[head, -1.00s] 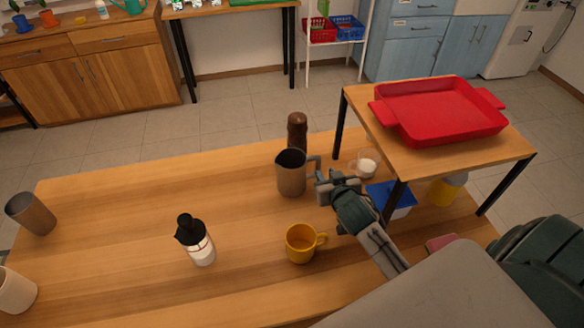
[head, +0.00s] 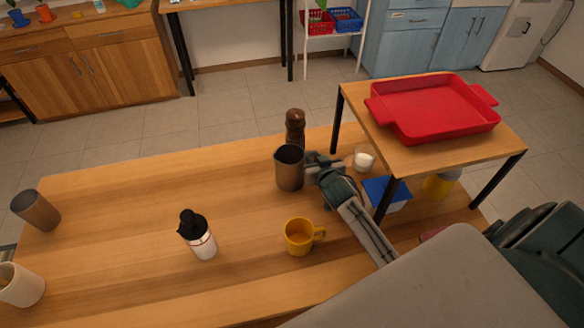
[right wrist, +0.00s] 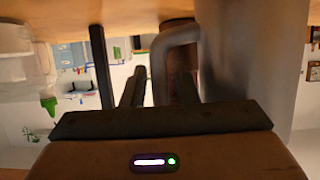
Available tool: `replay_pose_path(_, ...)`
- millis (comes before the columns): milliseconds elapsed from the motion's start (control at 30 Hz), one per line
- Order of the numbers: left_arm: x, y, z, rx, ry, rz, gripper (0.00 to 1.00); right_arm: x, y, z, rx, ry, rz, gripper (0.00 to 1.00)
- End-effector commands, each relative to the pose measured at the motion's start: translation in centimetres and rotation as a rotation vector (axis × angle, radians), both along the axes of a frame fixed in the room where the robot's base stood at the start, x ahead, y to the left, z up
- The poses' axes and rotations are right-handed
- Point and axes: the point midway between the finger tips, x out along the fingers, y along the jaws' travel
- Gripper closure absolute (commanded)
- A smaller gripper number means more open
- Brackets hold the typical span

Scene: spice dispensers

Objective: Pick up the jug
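The jug (head: 289,169) is a grey-brown metal vessel standing upright on the wooden table. In the head view its handle is mostly hidden by my right gripper (head: 314,163). In the right wrist view the jug (right wrist: 238,60) fills the right side, and its curved handle (right wrist: 163,58) reaches between the fingers of the right gripper (right wrist: 160,88). A light gap shows between the left finger and the handle, so the fingers look open around it. My left gripper is not in view.
A pepper mill (head: 295,127) stands just behind the jug. A yellow mug (head: 298,238) is in front, and a dark-capped bottle (head: 198,236) is to the left. A raised shelf (head: 408,165) with a red tray (head: 440,125) stands right of my arm. The table's middle left is clear.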

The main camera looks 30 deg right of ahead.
Motion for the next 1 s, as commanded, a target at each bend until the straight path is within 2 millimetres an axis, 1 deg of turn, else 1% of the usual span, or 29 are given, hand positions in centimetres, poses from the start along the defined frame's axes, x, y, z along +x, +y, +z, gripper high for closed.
replay_pose_path(33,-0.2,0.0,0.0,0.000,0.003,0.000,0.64,0.0,0.0,0.0,0.000,0.000,0.000,0.73)
replay_pose_path(167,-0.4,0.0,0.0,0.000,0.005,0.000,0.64,0.0,0.0,0.0,0.000,0.000,0.000,0.99)
replay_pose_path(200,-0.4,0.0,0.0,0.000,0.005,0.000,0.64,0.0,0.0,0.0,0.000,0.000,0.000,1.00)
replay_pose_path(700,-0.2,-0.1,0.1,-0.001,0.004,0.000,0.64,0.0,0.0,0.2,0.001,-0.002,0.001,1.00)
replay_pose_path(1000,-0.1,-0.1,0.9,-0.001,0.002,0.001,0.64,0.0,0.0,1.1,0.001,-0.003,0.001,1.00)
